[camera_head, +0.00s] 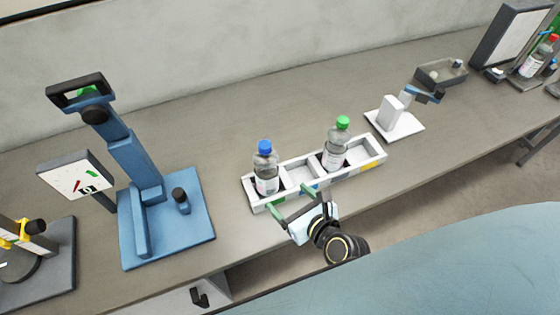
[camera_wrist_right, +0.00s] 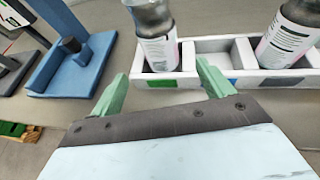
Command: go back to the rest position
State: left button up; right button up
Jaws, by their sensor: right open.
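My right gripper (camera_head: 291,200) is open and empty, in front of the white tray's near edge in the head view. In the right wrist view its green fingers (camera_wrist_right: 160,85) stand apart, with the lower part of a bottle showing beyond the gap between them. My left gripper is not in view.
A white compartment tray (camera_head: 299,174) holds a blue-capped bottle (camera_head: 265,170) and a green-capped bottle (camera_head: 336,145). A blue press-like stand (camera_head: 195,228) is at left. A small white stand (camera_head: 396,125) is to the right. The table is clear behind the tray.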

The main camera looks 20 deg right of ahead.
jog(key=s+d+r+n+g+h, duration=0.1)
jog(key=s+d+r+n+g, duration=0.35)
jog(key=n, duration=1.35)
jog(key=s+d+r+n+g+h, duration=0.15)
jog(key=s+n+g, duration=0.55)
jog(key=n, duration=1)
jog(key=s+f+b, duration=0.2)
jog(key=f+b, duration=0.1)
jog(key=f, duration=1.3)
jog(key=s+f+b, duration=0.2)
jog(key=f+b, duration=0.2)
jog(key=f, duration=1.2)
jog(key=s+d+f+b, duration=0.1)
jog(key=s+f+b, duration=0.2)
jog(key=s+f, duration=0.5)
jog(key=s+d+f+b, duration=0.2)
jog(key=s+f, duration=0.5)
jog(key=f, duration=0.6)
jog(key=shift+s+n+b, duration=0.4)
jog(key=shift+b, duration=0.15)
